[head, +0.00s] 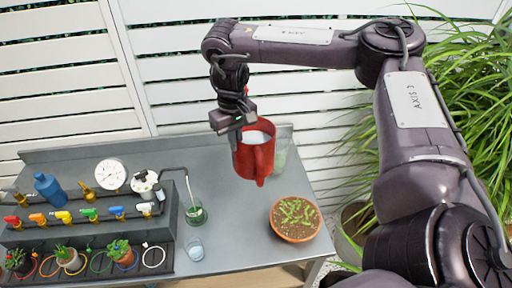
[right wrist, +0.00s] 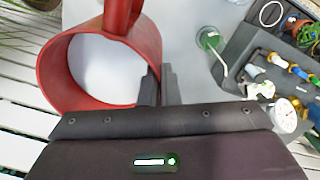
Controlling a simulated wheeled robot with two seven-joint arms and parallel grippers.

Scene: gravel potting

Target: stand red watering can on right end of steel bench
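The red watering can (head: 256,160) is at the back right part of the steel bench (head: 235,228), below my right gripper (head: 236,130). In the right wrist view the can (right wrist: 52,75) shows its round open mouth, pale inside, with its handle at the top of the picture. My right gripper (right wrist: 160,88) has its fingers close together on either side of the can's wall at the rim. The can looks roughly upright; whether its base touches the bench cannot be told. My left gripper is not in view.
A clear greenish vessel (head: 281,156) stands close behind the can. A terracotta pot of seedlings (head: 296,220) sits at the right front. A glass with green contents (head: 195,212), a small clear cup (head: 194,248) and a dark valve rack (head: 165,220) are left. Bare steel lies between.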

